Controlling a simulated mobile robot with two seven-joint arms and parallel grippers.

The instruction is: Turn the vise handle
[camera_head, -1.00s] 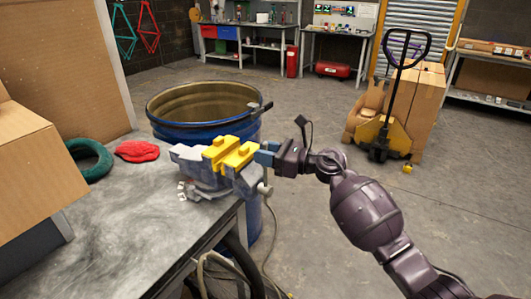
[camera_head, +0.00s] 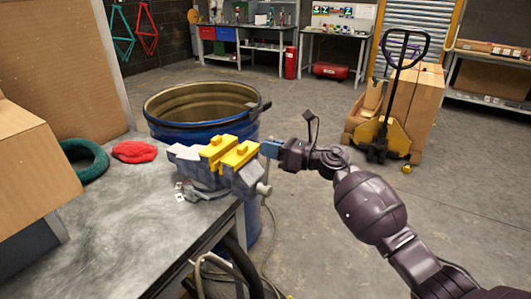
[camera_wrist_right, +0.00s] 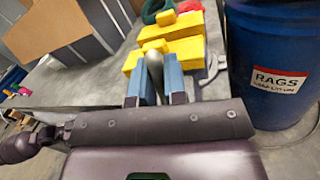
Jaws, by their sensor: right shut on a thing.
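The grey vise (camera_head: 205,180) with yellow jaw covers (camera_head: 238,157) is fixed at the right corner of the workbench. The yellow covers also show in the right wrist view (camera_wrist_right: 180,52). My right gripper (camera_head: 268,149) is at the right side of the vise. Its blue fingers (camera_wrist_right: 154,82) are shut on the grey vise handle (camera_wrist_right: 154,65), which shows between them in the right wrist view. A rounded grey metal end (camera_head: 264,189) sticks out below the gripper in the head view. My left gripper is not in view.
A blue drum (camera_head: 190,128) stands close behind the vise; its RAGS label (camera_wrist_right: 277,80) shows in the right wrist view. A red cloth (camera_head: 134,152), a green ring (camera_head: 88,160) and a cardboard box (camera_head: 35,165) are on the bench (camera_head: 110,225).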

